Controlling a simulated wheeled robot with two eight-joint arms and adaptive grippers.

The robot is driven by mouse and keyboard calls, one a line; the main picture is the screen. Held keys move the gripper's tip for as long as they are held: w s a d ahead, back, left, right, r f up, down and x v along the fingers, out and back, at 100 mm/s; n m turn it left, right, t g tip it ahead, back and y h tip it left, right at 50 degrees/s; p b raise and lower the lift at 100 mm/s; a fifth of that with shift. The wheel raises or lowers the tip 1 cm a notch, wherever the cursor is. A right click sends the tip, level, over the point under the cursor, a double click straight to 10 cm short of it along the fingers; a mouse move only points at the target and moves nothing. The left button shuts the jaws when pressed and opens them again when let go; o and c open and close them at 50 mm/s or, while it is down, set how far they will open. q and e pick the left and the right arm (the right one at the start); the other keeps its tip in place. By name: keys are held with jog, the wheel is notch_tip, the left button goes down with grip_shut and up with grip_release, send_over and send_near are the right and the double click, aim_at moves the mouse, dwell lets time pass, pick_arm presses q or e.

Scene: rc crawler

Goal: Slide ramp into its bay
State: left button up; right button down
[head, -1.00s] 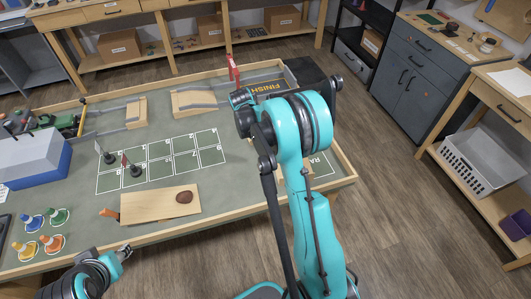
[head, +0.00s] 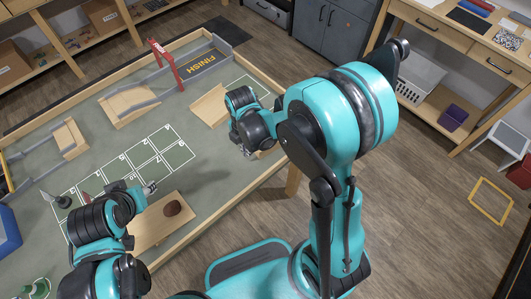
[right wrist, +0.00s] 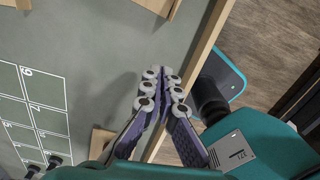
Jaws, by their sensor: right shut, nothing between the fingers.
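A plain wooden ramp (head: 210,105) lies on the grey-green table, just left of my right gripper's wrist in the head view. A wooden edge, likely this ramp, shows at the top of the right wrist view (right wrist: 155,5). White bay lines (head: 262,86) are painted beside it; my right arm hides much of that area and its lettering. My right gripper (head: 246,152) is shut and empty, low near the table's front rim; its closed fingers show in the wrist view (right wrist: 163,78), apart from the ramp. My left gripper (head: 150,187) hovers by the wooden board; its jaw state is unclear.
The board (head: 165,228) carries a brown lump (head: 173,208). A numbered grid (head: 140,153) lies behind it. A red gate (head: 168,62) stands before the FINISH pad (head: 202,67). Another wooden piece with rails (head: 127,104) lies left. The raised table rim (right wrist: 190,75) runs close beside the right fingers.

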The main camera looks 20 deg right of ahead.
aim_at(257, 162)
notch_tip(257, 162, down, 10)
jog(key=b, duration=0.4)
jog(key=shift+s, duration=0.1)
jog(key=d, duration=0.1)
jog(key=w+d+b, duration=0.1)
jog(key=d, duration=0.1)
jog(key=shift+w, duration=0.1)
jog(key=shift+w+d, duration=0.2)
jog(key=shift+d, duration=0.15)
jog(key=w+d, duration=0.1)
jog(key=d, duration=0.1)
jog(key=w+d, duration=0.1)
jog(key=d, duration=0.2)
jog(key=w+d+b, duration=0.1)
jog(key=d, duration=0.2)
jog(key=shift+w, duration=0.4)
jog(key=shift+a, duration=0.1)
